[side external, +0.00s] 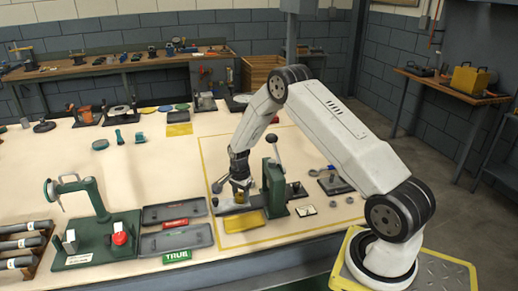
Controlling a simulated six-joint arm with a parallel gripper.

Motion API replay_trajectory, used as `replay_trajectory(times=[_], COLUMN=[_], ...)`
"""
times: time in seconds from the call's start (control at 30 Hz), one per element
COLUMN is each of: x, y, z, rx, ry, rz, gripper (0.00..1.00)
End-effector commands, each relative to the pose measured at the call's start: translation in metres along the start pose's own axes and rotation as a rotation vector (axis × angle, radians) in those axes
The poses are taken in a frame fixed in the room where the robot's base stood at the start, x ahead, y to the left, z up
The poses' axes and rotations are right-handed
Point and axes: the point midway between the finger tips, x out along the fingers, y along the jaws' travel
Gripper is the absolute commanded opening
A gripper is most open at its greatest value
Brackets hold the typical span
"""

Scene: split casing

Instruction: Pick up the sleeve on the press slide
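The green press (273,188) stands inside the yellow-outlined area at the right of the bench, with its lever raised. Its grey slide (229,206) extends to the left of the press. My gripper (240,189) points down just above the slide, left of the press column. A small brass-coloured piece (239,197), likely the sleeve, shows at the fingertips over the slide. It is too small to tell whether the fingers touch it or are closed around it.
A yellow tray (243,221) lies in front of the slide. A green gauge stand (95,222) is further left. Small rings (331,201) lie right of the press.

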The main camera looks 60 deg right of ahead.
Motion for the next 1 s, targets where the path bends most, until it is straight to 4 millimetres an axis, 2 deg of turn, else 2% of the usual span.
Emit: replay_trajectory(times=[0.03,0.07,0.1,0.57,0.87,1.0], x=[0.000,0.000,0.000,-0.005,-0.033,-0.045], y=[0.000,0.000,0.000,-0.001,-0.001,0.011], z=[0.000,0.000,0.000,0.000,0.000,0.002], rx=[0.000,0.000,0.000,0.000,0.000,0.000], ry=[0.000,0.000,0.000,0.001,0.000,0.000], rz=[0.000,0.000,0.000,-0.002,-0.001,0.000], gripper=[0.10,0.01,0.00,0.00,0.00,0.00])
